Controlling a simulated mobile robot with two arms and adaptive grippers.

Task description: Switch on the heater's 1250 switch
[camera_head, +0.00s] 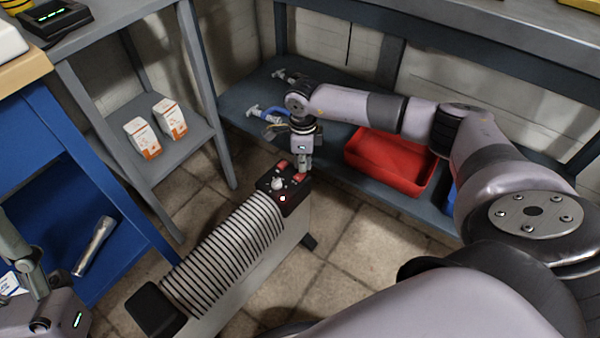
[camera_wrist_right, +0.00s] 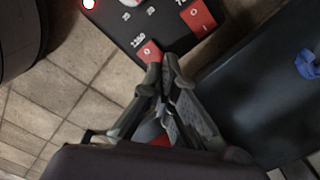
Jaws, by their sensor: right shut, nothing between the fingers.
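The heater (camera_head: 225,250) stands on the floor with its black control panel (camera_head: 290,195) at the upper end. The red 1250 switch (camera_head: 299,177) is at the panel's right edge; it also shows in the right wrist view (camera_wrist_right: 150,51), beside its printed label, its lower part hidden by my fingertips. A second red switch (camera_wrist_right: 197,18) sits beside it. My right gripper (camera_head: 303,168) is shut and empty, fingertips right at the 1250 switch; contact cannot be told. A red light (camera_head: 282,198) glows on the panel. My left gripper (camera_head: 25,265) is partly in view at lower left.
A low grey shelf (camera_head: 240,100) behind the heater holds a red bin (camera_head: 390,165) and a blue-handled tool (camera_head: 265,114). Two small boxes (camera_head: 143,137) stand on a side shelf. A blue cabinet (camera_head: 50,150) holding a metal tube (camera_head: 94,245) is at left.

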